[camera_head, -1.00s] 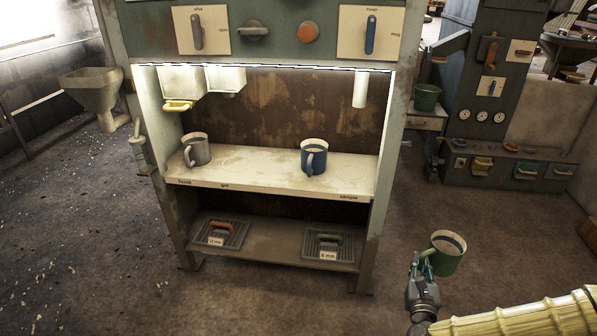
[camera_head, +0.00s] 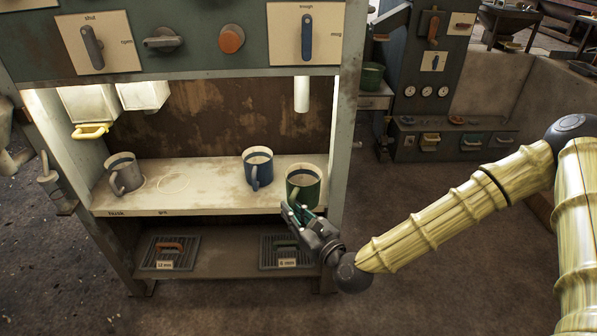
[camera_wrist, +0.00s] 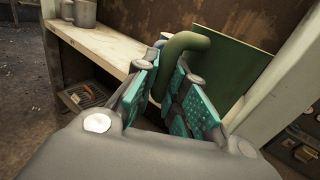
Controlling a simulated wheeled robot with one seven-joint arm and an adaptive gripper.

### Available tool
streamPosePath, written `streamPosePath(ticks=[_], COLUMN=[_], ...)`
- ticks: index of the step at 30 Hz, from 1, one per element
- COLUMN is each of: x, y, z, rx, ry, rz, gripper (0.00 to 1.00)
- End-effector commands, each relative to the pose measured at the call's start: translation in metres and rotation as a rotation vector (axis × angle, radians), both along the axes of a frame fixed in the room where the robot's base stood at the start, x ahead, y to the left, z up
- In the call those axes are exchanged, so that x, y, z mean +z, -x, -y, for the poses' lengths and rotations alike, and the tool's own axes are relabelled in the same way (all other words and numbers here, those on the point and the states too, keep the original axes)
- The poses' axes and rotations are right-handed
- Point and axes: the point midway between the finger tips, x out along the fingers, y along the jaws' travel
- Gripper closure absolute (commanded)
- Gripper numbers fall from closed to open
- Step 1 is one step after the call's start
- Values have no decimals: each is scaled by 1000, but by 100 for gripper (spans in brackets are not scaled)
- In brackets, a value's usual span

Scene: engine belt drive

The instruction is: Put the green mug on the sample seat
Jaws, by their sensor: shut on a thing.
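The green mug (camera_head: 304,183) is at the right end of the shelf, upright, over the place where the sample seat was marked. My gripper (camera_head: 300,214) is shut on its handle from the front. In the wrist view the green handle (camera_wrist: 186,48) passes between my teal finger pads (camera_wrist: 178,95), with the mug's green wall (camera_wrist: 226,68) behind. The mug hides the sample seat's ring and label. I cannot tell whether the mug's base touches the shelf (camera_head: 215,190).
A blue mug (camera_head: 258,170) stands close to the left of the green mug. A grey mug (camera_head: 124,174) stands at the shelf's left end. A white spout (camera_head: 301,94) hangs above the green mug. The cabinet's right post (camera_head: 345,130) is close on the right.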

Motion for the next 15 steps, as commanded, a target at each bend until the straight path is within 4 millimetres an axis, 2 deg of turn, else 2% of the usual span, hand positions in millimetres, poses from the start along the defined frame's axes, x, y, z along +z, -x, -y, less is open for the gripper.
streamPosePath(ticks=[5,15], x=[-2,-10], y=[-28,-97], z=[3,4], rx=[-2,-4], ry=[2,3], rz=[5,4], gripper=[100,100])
